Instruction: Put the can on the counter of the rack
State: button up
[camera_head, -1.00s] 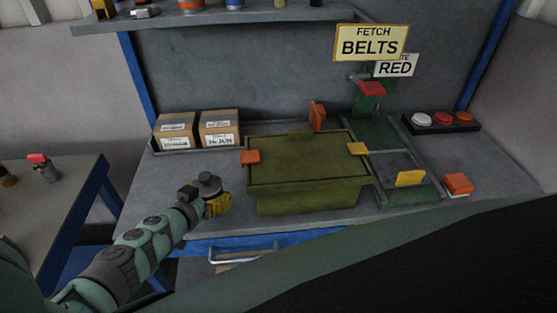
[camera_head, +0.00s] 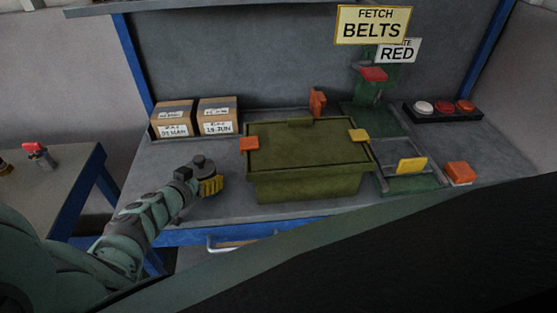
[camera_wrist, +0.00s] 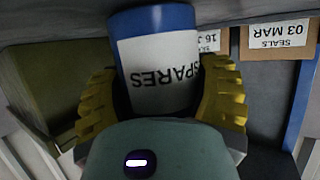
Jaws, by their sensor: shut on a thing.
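My gripper (camera_head: 212,186) is over the front left part of the rack's grey counter (camera_head: 165,185), left of a green bin. In the wrist view my gripper (camera_wrist: 160,78) has its yellow fingers shut on the sides of a blue can (camera_wrist: 152,20). The can has a white label reading SPARES, which appears upside down in this view. In the head view I cannot make out the can, and I cannot tell whether its base touches the counter.
The green bin (camera_head: 305,187) fills the middle of the counter. Two cardboard boxes (camera_head: 174,116) stand at the back left. A button panel (camera_head: 442,113) and an orange block (camera_head: 461,172) are at the right. A side table (camera_head: 60,195) is at the left.

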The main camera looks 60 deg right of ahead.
jog(key=shift+w+d, duration=0.1)
dwell(0.3)
jog(key=o, duration=1.3)
jog(key=shift+a+r, duration=0.25)
jog(key=shift+a, duration=0.25)
jog(key=v, duration=1.1)
jog(key=shift+a, duration=0.1)
